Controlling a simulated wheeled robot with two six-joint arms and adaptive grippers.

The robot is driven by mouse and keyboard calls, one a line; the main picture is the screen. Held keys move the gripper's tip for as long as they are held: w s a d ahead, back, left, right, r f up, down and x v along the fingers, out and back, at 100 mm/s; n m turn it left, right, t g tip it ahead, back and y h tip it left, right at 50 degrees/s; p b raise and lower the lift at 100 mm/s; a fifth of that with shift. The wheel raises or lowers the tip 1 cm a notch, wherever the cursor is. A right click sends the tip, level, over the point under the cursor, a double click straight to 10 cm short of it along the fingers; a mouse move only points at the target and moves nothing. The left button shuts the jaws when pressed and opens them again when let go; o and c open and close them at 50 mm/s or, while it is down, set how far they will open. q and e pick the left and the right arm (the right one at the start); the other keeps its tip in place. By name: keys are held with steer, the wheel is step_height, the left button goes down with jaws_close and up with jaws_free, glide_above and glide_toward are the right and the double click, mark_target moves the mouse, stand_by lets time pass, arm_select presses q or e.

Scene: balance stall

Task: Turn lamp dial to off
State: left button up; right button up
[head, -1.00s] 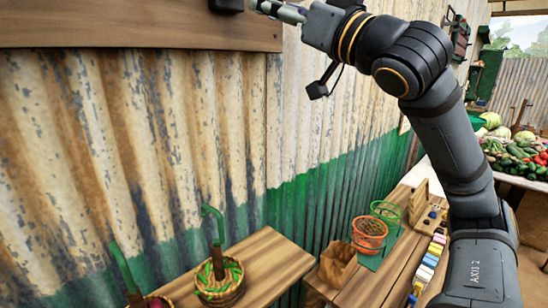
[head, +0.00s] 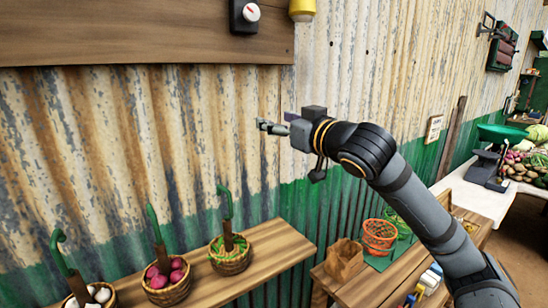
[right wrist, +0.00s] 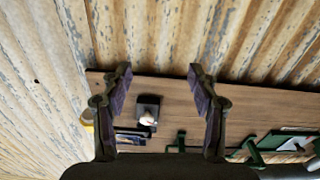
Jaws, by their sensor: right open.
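The lamp dial (head: 251,12) is a round white knob with a red mark on a black box, fixed to a brown wooden board (head: 130,35) on the wall. It also shows in the right wrist view (right wrist: 147,117), beyond and between the fingers. My right gripper (head: 262,126) is in front of the corrugated wall, below the board and apart from the dial. In the right wrist view its two fingers (right wrist: 160,75) are spread wide with nothing between them. My left gripper is not in view.
A yellow object (head: 302,9), cut off by the top edge, is right of the dial. Below, a wooden shelf (head: 275,250) holds baskets with green-handled tools. A bench at right holds an orange wire basket (head: 378,237). The wall in front of the gripper is clear.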

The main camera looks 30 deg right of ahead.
step_height(320, 180, down, 8)
steer(key=w+a+g, duration=0.1)
steer(key=shift+w+f+g, duration=0.2)
steer(key=shift+w+g, duration=0.1)
steer(key=shift+w, duration=0.1)
